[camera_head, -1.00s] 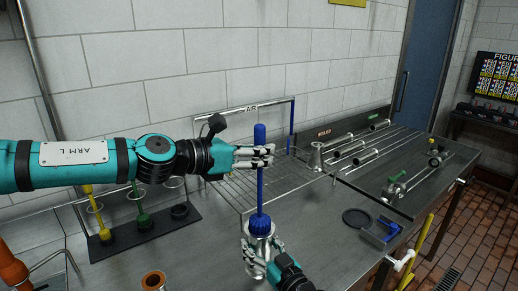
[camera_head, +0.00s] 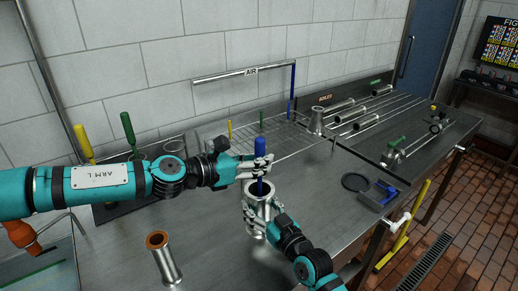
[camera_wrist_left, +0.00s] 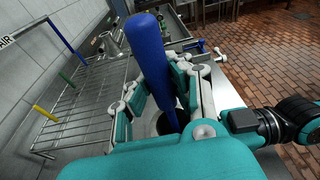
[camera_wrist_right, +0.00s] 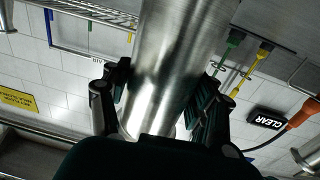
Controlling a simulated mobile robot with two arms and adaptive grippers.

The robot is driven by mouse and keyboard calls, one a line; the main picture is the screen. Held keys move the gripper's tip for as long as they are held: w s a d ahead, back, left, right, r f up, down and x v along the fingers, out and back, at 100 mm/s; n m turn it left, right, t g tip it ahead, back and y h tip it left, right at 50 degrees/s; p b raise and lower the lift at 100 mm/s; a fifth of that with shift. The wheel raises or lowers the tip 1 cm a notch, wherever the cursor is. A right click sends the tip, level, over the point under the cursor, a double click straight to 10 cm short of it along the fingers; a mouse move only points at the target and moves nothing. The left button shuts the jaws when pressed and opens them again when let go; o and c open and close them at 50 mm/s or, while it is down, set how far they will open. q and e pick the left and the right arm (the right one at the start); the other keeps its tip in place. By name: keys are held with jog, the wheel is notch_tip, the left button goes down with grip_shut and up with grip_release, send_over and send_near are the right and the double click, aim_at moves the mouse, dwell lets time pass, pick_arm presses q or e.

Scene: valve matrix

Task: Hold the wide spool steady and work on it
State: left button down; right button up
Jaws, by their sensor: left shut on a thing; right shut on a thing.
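The wide spool (camera_head: 263,203) is a shiny steel cylinder with an open top, roughly upright above the bench. My right gripper (camera_head: 254,216) is shut around its side; the right wrist view shows the spool (camera_wrist_right: 172,60) between the fingers. My left gripper (camera_head: 262,168) is shut on the handle of a blue brush (camera_head: 260,147), just above the spool's mouth. The brush also shows in the left wrist view (camera_wrist_left: 155,60). Its shaft goes down into the spool's opening, and its bristle head is hidden inside.
A narrower spool (camera_head: 166,262) with an orange-brown rim stands at front left. A yellow brush (camera_head: 83,143) and a green brush (camera_head: 128,128) stand behind my left arm. A wire rack (camera_head: 225,140) is behind. A black ring (camera_head: 355,182) and blue item (camera_head: 376,195) lie right.

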pick_arm(q)
jog(key=shift+f, duration=0.35)
jog(key=shift+r, duration=0.15)
notch_tip(320, 180, up, 14)
jog(key=shift+f, duration=0.15)
pick_arm(e)
jog(key=shift+f, duration=0.1)
dwell(0.4)
pick_arm(q)
notch_tip(320, 180, down, 14)
jog(key=shift+r, duration=0.1)
dwell(0.9)
notch_tip(320, 180, up, 14)
jog(key=shift+f, duration=0.15)
dwell(0.8)
